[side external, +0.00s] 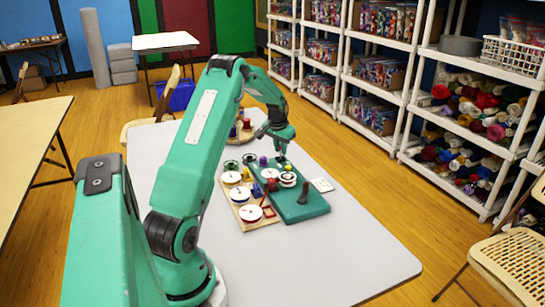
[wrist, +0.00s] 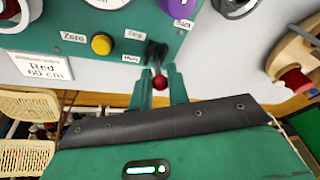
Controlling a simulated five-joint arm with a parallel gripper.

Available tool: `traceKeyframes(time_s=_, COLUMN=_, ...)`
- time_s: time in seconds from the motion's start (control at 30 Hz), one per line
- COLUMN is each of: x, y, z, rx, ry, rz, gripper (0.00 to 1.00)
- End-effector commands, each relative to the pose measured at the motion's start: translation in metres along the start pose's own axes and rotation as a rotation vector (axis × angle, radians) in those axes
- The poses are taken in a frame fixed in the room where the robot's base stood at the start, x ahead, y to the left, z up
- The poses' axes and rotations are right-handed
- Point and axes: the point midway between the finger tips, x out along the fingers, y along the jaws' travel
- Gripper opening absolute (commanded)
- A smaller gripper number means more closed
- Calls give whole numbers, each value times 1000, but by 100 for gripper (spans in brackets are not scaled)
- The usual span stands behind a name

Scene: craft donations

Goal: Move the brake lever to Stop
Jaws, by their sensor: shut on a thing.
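The brake lever (wrist: 159,80) has a dark shaft and a red ball knob. It rises from the teal machine panel (wrist: 120,22), which also shows as a teal board on the table in the side external view (side external: 312,209). My gripper (wrist: 161,84) is shut on the lever's red knob, one finger on each side. Two small white labels stand left of the lever: the upper one (wrist: 135,34) seems to read Stop, the lower one (wrist: 131,58) is hard to read. In the side external view my gripper (side external: 281,158) reaches the panel's far end; the lever is not clear there.
A yellow button (wrist: 101,44) labelled Zero and a purple knob (wrist: 181,8) are on the panel near the lever. A white card (wrist: 44,66) reads Red 60 cm. A wooden board with spools (side external: 262,223) lies beside the panel. The table's near end (side external: 340,265) is clear.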

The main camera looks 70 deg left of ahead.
Motion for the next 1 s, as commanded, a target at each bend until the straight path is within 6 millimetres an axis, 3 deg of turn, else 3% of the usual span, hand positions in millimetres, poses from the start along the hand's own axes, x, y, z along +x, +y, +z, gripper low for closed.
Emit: traceKeyframes(time_s=1.0, x=-1, y=-15, z=20, rx=-6, ry=-1, rz=-9, gripper=6)
